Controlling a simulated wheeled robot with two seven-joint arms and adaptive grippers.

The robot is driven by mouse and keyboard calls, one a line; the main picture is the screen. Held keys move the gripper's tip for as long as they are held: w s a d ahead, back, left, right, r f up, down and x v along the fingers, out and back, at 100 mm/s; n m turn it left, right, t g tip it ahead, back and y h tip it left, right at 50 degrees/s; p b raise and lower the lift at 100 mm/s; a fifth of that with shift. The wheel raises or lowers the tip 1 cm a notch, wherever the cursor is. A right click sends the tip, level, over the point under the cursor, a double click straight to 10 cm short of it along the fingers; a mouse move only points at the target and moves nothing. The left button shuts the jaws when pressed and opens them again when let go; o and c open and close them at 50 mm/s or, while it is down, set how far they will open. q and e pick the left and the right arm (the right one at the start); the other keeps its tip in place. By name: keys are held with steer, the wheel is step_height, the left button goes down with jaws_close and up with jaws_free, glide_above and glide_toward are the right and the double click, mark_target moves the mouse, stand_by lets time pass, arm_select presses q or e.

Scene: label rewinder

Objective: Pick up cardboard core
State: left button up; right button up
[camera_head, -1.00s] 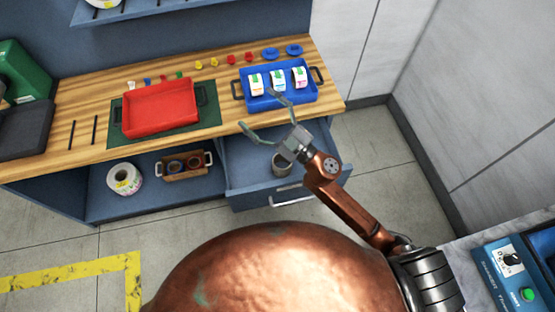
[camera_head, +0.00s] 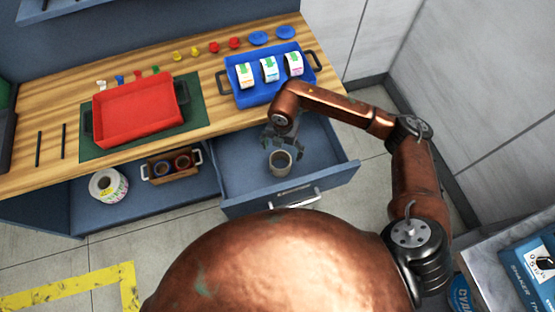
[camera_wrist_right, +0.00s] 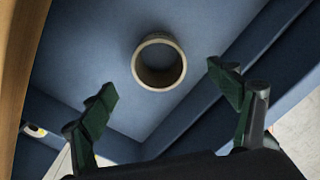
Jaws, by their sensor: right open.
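The cardboard core (camera_head: 280,161) is a short grey-brown tube standing upright in the open blue drawer (camera_head: 235,181). In the right wrist view the core (camera_wrist_right: 159,84) shows its round open top, beyond and between the fingertips. My right gripper (camera_wrist_right: 166,92) is open and empty, with its green-tipped fingers apart on either side and not touching the core. In the head view my right gripper (camera_head: 283,139) is over the drawer, partly hidden by my own arm. My left gripper is not in view.
The wooden worktop (camera_head: 215,140) edge lies close behind the gripper. On it are a blue tray (camera_head: 255,101) with label rolls and a red tray (camera_head: 140,125). A label roll (camera_head: 107,186) and a small wooden box (camera_head: 172,168) sit on the lower shelf.

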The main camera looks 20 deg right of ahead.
steer(key=f+b, duration=0.1)
steer(key=f, duration=0.2)
steer(key=f+b, duration=0.1)
steer(key=f, duration=0.3)
steer(key=f+b, duration=0.1)
steer(key=f, duration=0.2)
steer(key=shift+a+f, duration=0.15)
steer(key=shift+a, duration=0.1)
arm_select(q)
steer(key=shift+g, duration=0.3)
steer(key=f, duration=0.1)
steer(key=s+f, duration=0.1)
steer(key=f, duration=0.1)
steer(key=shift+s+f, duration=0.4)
arm_select(e)
steer(key=shift+c, duration=0.4)
steer(key=c, duration=1.2)
